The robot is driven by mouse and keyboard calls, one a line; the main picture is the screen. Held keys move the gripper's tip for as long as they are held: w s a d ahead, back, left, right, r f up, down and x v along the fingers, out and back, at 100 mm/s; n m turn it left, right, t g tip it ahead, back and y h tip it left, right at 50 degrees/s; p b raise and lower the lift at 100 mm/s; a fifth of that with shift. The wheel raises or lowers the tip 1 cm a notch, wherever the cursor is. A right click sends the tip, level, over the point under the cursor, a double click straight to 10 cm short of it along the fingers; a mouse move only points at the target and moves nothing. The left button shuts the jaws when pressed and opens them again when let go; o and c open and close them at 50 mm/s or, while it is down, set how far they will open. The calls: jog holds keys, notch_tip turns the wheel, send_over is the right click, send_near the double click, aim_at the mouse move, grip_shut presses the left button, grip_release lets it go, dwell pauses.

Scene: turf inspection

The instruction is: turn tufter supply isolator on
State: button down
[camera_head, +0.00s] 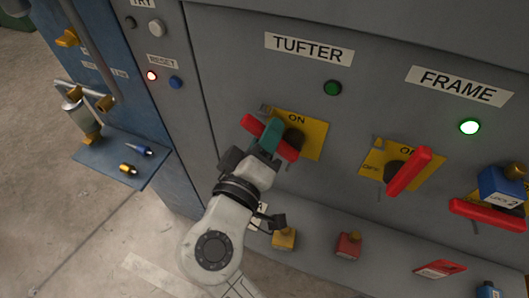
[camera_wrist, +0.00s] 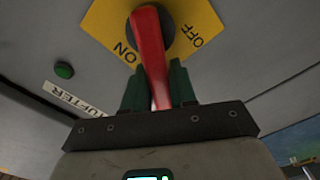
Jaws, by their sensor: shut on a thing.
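The tufter isolator has a red handle (camera_head: 284,148) on a black hub over a yellow plate (camera_head: 314,137), under the TUFTER label (camera_head: 309,48). My gripper (camera_head: 264,138) is shut on this handle, its green fingers on either side. In the wrist view the handle (camera_wrist: 150,60) runs from the hub down between the fingers (camera_wrist: 158,88). It lies between the ON and OFF marks on the yellow plate (camera_wrist: 104,22), aligned with neither. The TUFTER lamp (camera_head: 332,88) is dark green and looks unlit. My gripper hides the OFF mark in the head view.
The FRAME isolator's red handle (camera_head: 409,171) is to the right, under a lit green lamp (camera_head: 469,127). Further right, a blue padlock (camera_head: 499,187) hangs at another red handle (camera_head: 487,216). Yellow (camera_head: 284,239) and red (camera_head: 348,246) padlocks sit below. A blue shelf (camera_head: 105,160) is left.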

jog(key=m+b, duration=0.2)
jog(key=d+m+b, duration=0.1)
jog(key=b, duration=0.1)
jog(key=m+b, duration=0.2)
jog(key=shift+s+d+r+m, duration=0.3)
jog(key=shift+r, duration=0.05)
jog(key=m+b, duration=0.1)
jog(key=m, duration=0.1)
jog(key=d+m+b, duration=0.1)
jog(key=b, duration=0.1)
jog(key=d+r+m+b, duration=0.1)
jog(key=m+b, duration=0.1)
jog(key=shift+s+m, duration=0.3)
jog(key=shift+s, duration=0.05)
jog(key=shift+b, duration=0.35)
jog(key=c, duration=1)
grip_release()
jog(key=shift+r, duration=0.1)
jog(key=shift+s, duration=0.1)
jog(key=v, duration=1)
jog(key=shift+s+p, duration=0.35)
jog(key=shift+p, duration=0.1)
jog(key=shift+a+r, duration=0.1)
jog(key=shift+a, duration=0.05)
